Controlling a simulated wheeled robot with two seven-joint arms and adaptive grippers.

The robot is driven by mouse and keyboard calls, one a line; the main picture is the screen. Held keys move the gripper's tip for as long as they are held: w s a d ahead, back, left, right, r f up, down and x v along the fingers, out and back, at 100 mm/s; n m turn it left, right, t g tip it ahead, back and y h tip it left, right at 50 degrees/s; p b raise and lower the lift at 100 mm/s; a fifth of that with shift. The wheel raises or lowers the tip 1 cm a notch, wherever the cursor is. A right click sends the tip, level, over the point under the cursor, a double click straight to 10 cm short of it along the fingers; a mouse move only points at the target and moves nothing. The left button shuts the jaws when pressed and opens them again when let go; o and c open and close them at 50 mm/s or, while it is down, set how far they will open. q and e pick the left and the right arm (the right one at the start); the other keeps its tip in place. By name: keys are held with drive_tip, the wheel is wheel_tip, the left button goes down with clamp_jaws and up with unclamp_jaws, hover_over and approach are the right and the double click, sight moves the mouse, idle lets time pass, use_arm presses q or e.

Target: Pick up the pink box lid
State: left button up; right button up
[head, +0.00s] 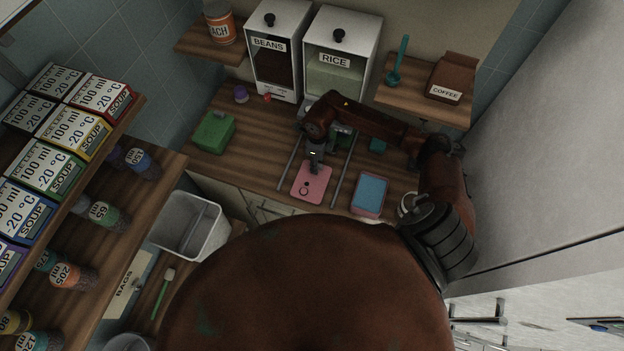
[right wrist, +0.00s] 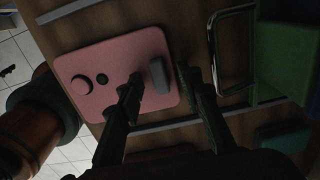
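The pink box lid (head: 312,185) lies flat on the wooden counter near its front edge, between two metal rails. In the right wrist view the lid (right wrist: 119,55) shows a round pink ring, a small dark disc and an upright grey handle (right wrist: 160,76). My right gripper (head: 316,167) is over the lid's far end. Its fingers (right wrist: 158,84) are apart, one on each side of the handle in the picture; I cannot tell whether they touch it. A pink box (head: 369,210) with a light blue top or contents stands to the right. My left gripper is not in view.
A green box (head: 213,132) sits at the counter's left. Beans (head: 276,60) and rice (head: 338,68) dispensers stand at the back. A white bin (head: 188,226) is below left. Soup boxes (head: 38,155) and jars fill the left shelves. A tall pale surface (head: 560,130) bounds the right.

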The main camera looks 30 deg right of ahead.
clamp_jaws()
idle(0.3)
idle(0.4)
